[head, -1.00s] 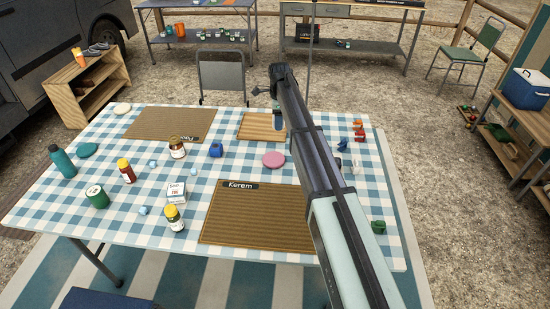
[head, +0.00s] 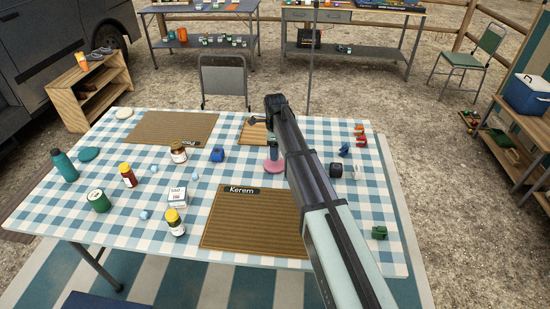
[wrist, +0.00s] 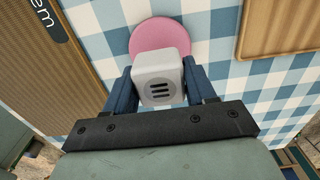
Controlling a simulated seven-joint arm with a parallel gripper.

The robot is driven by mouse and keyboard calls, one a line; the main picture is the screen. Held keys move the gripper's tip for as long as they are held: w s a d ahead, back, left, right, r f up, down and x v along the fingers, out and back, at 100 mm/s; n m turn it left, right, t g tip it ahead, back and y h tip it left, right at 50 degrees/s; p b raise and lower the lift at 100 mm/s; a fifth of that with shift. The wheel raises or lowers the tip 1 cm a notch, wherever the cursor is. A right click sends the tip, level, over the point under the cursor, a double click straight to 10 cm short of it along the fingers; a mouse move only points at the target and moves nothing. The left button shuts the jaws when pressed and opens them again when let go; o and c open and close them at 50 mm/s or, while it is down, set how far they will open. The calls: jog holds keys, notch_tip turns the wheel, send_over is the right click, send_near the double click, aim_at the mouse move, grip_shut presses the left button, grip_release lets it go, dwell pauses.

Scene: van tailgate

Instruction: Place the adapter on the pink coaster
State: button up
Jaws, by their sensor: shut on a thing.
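The adapter (wrist: 158,80) is a small white block with dark slots on its face, seen in the wrist view. My gripper (wrist: 162,84) is shut on it, one blue finger on each side. The pink coaster (wrist: 158,37) is a round disc on the checked cloth just beyond the adapter, which covers part of its near edge in the picture. The coaster also shows in the head view (head: 272,167), with my gripper end over its upper part. I cannot tell how high the adapter is above the cloth. In the head view the adapter is not clearly seen.
A brown "Kerem" placemat (head: 255,222) lies nearby, and a wooden board (wrist: 285,28) lies on the other side of the coaster. A blue item (head: 217,153), jars and a white box (head: 177,196) stand to the left. Small coloured items (head: 360,135) lie at right.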

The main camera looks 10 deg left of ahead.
jog(key=shift+f, duration=1.95)
jog(key=shift+f, duration=0.1)
jog(key=o, duration=1.1)
notch_tip(320, 180, up, 12)
jog(key=shift+r, duration=0.1)
